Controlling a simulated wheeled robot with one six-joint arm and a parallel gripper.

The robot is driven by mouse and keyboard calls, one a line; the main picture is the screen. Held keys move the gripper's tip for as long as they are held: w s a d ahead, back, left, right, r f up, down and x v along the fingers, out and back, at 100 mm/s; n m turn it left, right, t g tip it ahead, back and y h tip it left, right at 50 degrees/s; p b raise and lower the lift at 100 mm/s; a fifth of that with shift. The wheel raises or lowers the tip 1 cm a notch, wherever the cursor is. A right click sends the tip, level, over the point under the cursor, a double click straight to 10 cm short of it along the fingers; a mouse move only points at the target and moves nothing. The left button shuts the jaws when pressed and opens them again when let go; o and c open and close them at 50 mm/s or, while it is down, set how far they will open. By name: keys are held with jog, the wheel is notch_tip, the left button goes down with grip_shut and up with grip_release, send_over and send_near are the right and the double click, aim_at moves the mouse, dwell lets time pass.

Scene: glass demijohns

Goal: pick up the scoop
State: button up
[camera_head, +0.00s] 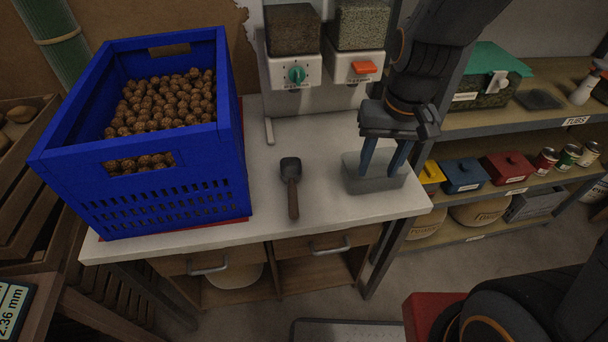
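The scoop (291,185) lies on the white counter, with its dark grey bowl toward the back and its brown handle pointing to the front edge. My gripper (381,172) is to the right of the scoop, pointing down over a grey translucent tub (374,182). Its two blue fingers are apart with nothing visible between them. The fingertips overlap the tub in the picture; I cannot tell how far above or inside it they are. The scoop is fully in view and apart from my gripper.
A blue crate (215,195) of walnuts stands left on the counter (255,222). Two dispensers (293,70) (355,68) stand behind the scoop. A small light bar (269,131) lies near them. Shelves (545,125) with tubs and cans are right. Counter around the scoop is clear.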

jog(key=n+g+y, duration=0.1)
send_over(293, 188)
jog(key=d, duration=0.2)
notch_tip(293, 188, down, 4)
jog(key=shift+a+f+p, duration=0.15)
jog(key=shift+a+f, duration=0.15)
jog(key=shift+f, duration=0.85)
jog(key=shift+a+f+p, duration=0.2)
jog(key=shift+a+f, duration=0.15)
jog(key=shift+f, duration=0.75)
jog(key=shift+a+f+p, duration=0.15)
jog(key=shift+a+f, duration=0.15)
jog(key=shift+f, duration=0.85)
grip_shut()
